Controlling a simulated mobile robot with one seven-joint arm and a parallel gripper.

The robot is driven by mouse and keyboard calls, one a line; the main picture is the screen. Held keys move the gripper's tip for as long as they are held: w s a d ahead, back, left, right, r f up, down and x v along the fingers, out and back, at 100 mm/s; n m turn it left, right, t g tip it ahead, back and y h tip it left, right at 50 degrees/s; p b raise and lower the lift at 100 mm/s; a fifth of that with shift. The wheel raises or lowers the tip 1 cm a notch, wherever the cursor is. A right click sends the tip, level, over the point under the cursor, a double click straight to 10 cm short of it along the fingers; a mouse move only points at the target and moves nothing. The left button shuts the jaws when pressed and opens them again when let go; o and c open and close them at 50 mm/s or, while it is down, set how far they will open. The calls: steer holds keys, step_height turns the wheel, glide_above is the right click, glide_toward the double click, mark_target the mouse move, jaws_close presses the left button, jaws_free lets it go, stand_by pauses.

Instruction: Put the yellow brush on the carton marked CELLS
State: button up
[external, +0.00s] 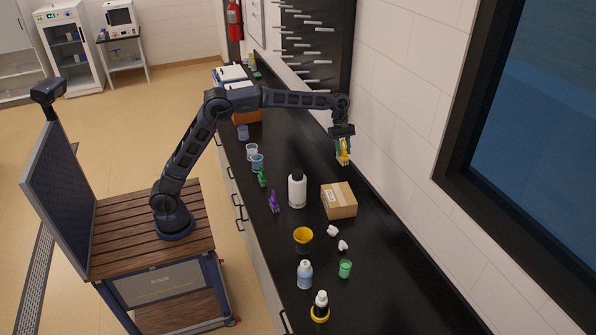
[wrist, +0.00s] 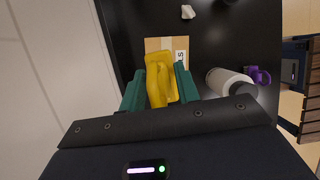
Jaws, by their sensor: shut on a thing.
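My gripper (external: 342,150) is shut on the yellow brush (external: 344,157) and holds it in the air above the far side of the counter, near the wall. In the wrist view the yellow brush (wrist: 160,82) sits between the green fingers of my gripper (wrist: 160,92). The brown carton (external: 339,201) stands on the counter, nearer the camera than the brush in the external view. In the wrist view the carton (wrist: 153,45) lies beyond the brush, partly hidden by it, with a white label of dark letters only partly readable.
A white bottle (external: 297,190) stands left of the carton, with a purple brush (external: 274,202) and a green brush (external: 263,178) beyond it. A yellow cup (external: 303,238), white pieces (external: 333,231) and a green cup (external: 345,268) stand nearer. A dark peg rack (external: 312,50) is on the wall.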

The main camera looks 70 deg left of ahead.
step_height(320, 180, down, 20)
steer(key=shift+d+r, duration=0.1)
stand_by(0.5)
steer(key=o, duration=1)
steer(key=v, duration=1.2)
steer(key=s+a+r+m+t, duration=0.1)
steer(key=s+a+r+m, duration=0.35)
steer(key=s+r, duration=0.55)
steer(key=s+a+r+m+t+y, duration=0.1)
steer(key=s+a+r+m, duration=0.15)
steer(key=s, duration=0.65)
steer(key=s+a+r+m+y, duration=0.1)
steer(key=s+a, duration=0.3)
steer(key=s, duration=0.4)
steer(key=s+a+f+m+t, duration=0.1)
steer(key=s+a+f+m, duration=0.1)
steer(key=s, duration=0.7)
steer(key=s+a+f+m+y, duration=0.1)
steer(key=s+a+f+m, duration=0.1)
steer(key=s, duration=0.8)
steer(key=s+a+f+m+t+y, duration=0.1)
steer(key=s+f+m, duration=0.3)
steer(key=s, duration=0.6)
steer(key=shift+a+m+t, duration=0.3)
steer(key=shift+a+m, duration=0.3)
steer(key=shift+m, duration=0.4)
